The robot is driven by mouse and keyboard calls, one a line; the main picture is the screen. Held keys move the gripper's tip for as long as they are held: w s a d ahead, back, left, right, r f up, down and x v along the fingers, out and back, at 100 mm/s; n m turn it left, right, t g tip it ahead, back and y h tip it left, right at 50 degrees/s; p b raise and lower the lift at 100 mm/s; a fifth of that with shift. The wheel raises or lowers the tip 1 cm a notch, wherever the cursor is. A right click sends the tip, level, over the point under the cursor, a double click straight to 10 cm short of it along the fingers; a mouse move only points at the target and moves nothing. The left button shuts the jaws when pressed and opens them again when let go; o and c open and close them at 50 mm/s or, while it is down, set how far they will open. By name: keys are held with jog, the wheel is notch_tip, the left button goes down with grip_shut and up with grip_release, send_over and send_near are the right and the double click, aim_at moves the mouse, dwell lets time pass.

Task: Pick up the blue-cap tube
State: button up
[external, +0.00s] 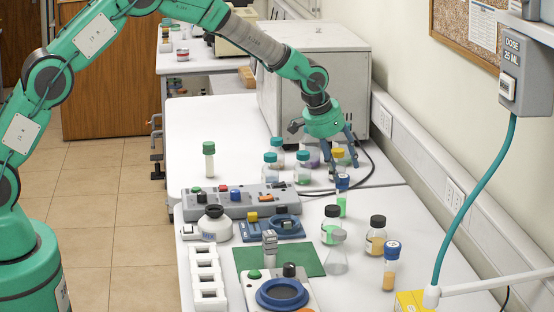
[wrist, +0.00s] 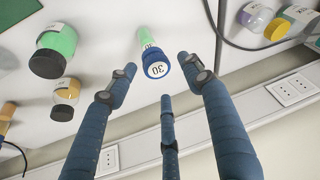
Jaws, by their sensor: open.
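A blue-cap tube (external: 342,205) with green contents stands upright on the white table below my gripper. In the wrist view its blue cap (wrist: 155,62), marked 30, lies just ahead of the fingertips, near the gap between them. My gripper (external: 343,168) is open and empty, pointing down, with its three fingers spread. The fingers also show in the wrist view (wrist: 158,72); none clearly touches the tube. A second blue-cap tube (external: 390,270), with orange contents, stands nearer the front right.
A grey control box (external: 235,202) lies left. The wall (external: 450,130) is close on the right.

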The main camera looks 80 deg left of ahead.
aim_at(340, 176)
jog(key=shift+f, duration=1.35)
jog(key=shift+f, duration=0.1)
jog(key=shift+f, duration=0.25)
jog(key=x, duration=0.3)
jog(key=shift+s+d+f+b, duration=0.15)
jog(key=shift+s+f+b, duration=0.1)
jog(key=shift+f+b, duration=0.05)
jog(key=shift+w+f, duration=0.2)
jog(key=shift+f, duration=0.35)
jog(key=c, duration=1.1)
